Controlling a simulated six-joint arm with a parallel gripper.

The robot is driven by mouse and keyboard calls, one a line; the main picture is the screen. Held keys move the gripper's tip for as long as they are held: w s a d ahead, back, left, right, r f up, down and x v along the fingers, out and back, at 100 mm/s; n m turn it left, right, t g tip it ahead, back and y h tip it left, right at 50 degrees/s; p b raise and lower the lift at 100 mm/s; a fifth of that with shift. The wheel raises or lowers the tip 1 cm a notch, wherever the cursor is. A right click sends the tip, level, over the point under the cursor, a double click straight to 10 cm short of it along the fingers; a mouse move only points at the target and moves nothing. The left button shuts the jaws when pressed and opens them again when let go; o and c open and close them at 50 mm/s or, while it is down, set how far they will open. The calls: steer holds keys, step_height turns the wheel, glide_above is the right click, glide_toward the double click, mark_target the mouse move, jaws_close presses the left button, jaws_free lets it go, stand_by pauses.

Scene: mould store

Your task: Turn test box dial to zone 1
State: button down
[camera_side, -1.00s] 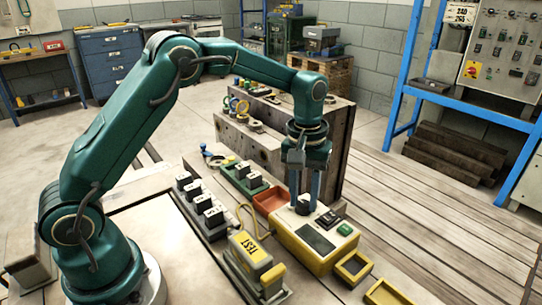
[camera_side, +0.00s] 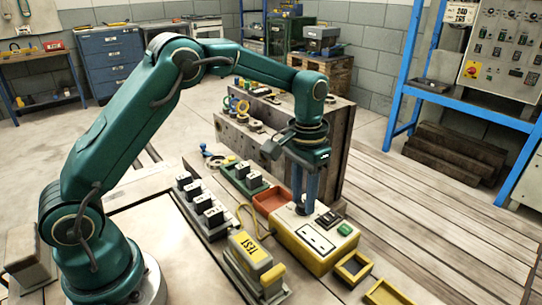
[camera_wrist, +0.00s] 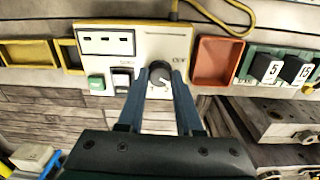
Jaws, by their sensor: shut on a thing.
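The test box (camera_side: 312,258) is a cream and yellow case on the bench, in front of my gripper in the side view. Its top has a dark round dial (camera_wrist: 160,74), a pale display panel (camera_wrist: 106,42) with a few dark marks, a green button (camera_wrist: 96,82) and a black switch (camera_wrist: 122,79). My gripper (camera_wrist: 161,77) points down at the box, its two blue fingers shut on either side of the dial. The dial is partly hidden between the fingers, and I cannot read its setting. In the side view the fingers (camera_side: 305,207) largely cover the dial.
A yellow TEST unit (camera_side: 248,250) stands left of the box. A red tray (camera_side: 268,200) and a green rack (camera_side: 243,177) lie behind it. Small yellow trays (camera_side: 353,268) lie to the right. Numbered blocks (camera_side: 207,207) stand in a rack at left.

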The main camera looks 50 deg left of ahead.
mark_target(303, 203)
steer(key=shift+r, duration=0.1)
steer(key=c, duration=0.6)
jaws_free()
steer(key=shift+r, duration=2.55)
